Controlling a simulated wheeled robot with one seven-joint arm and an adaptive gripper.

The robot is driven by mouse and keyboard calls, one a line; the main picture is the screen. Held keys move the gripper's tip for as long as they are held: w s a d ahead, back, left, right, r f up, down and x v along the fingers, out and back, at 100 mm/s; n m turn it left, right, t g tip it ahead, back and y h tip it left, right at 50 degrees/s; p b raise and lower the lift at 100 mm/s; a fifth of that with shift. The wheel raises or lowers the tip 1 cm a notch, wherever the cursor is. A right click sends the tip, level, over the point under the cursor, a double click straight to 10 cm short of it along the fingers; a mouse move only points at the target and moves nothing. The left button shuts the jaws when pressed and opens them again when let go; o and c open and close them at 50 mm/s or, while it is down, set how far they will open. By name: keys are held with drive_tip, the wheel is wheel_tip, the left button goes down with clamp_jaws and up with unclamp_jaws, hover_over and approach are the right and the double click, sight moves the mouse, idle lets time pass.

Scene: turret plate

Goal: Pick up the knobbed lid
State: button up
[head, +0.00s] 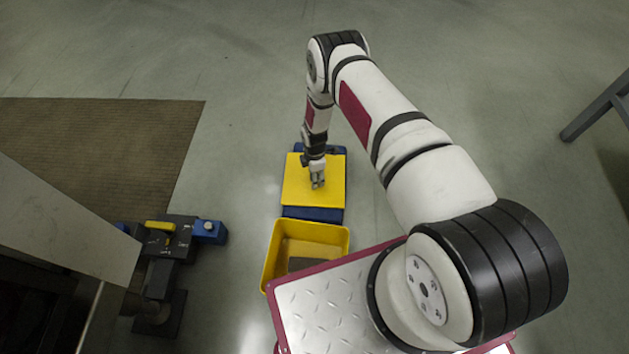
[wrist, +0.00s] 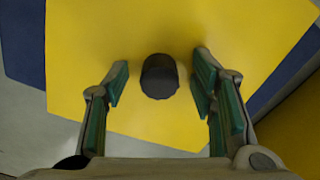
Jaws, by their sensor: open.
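The knobbed lid (head: 298,192) is a flat yellow plate lying on a blue box (head: 314,214) in the head view. In the wrist view the yellow lid (wrist: 90,30) fills most of the picture, and its dark round knob (wrist: 159,77) stands up from it. My gripper (head: 317,185) is over the lid in the head view and hides the knob there. In the wrist view my gripper (wrist: 161,66) is open, with one finger on each side of the knob and a gap on both sides. I cannot tell how far the fingertips are above the lid.
An open yellow bin (head: 337,240) stands right in front of the blue box, with something grey inside. A dark stand with blue and yellow parts (head: 172,240) is at the left. A brown mat (head: 110,150) lies behind it. The floor beyond the box is clear.

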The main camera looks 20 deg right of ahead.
clamp_jaws()
